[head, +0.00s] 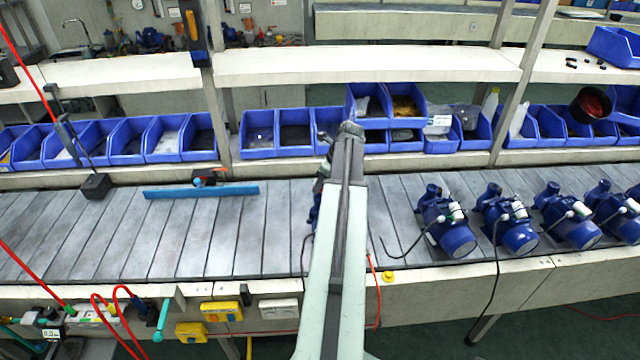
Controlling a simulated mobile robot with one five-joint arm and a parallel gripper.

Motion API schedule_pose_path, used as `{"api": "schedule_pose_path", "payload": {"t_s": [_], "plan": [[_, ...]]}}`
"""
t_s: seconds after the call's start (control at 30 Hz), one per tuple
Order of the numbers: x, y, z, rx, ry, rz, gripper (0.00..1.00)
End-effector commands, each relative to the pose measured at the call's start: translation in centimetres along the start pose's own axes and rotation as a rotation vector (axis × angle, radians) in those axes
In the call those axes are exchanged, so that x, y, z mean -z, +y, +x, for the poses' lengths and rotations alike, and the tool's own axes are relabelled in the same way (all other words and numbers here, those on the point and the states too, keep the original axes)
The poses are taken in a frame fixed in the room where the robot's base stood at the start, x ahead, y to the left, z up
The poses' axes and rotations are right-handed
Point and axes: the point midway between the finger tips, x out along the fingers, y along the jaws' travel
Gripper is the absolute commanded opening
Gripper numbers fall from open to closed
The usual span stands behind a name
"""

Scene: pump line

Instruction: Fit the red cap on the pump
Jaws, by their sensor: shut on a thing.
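My arm reaches up the middle of the picture over the conveyor, and its dark far end shows near the back edge. My gripper's fingers are hidden behind the arm, so I cannot see what is between them. A blue pump (314,212) is almost wholly covered by my arm; only a sliver shows at its left side. I cannot make out a red cap on or near it. A dark round bowl (577,112) with something red inside is at the back right, by the blue bins.
Several blue pumps (445,222) stand on the right of the slatted conveyor (110,235). A blue bar (200,191) and a black block (95,186) with a thin rod are on the left. Blue bins (258,135) line the back. The conveyor's left middle is clear.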

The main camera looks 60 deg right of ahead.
Motion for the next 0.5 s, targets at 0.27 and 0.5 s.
{"api": "schedule_pose_path", "payload": {"t_s": [0.27,0.5], "plan": [[1.0,0.0,2.5,0.0,0.0,-0.001,0.01],[1.0,0.0,2.5,0.0,0.0,-0.001,0.01]]}}
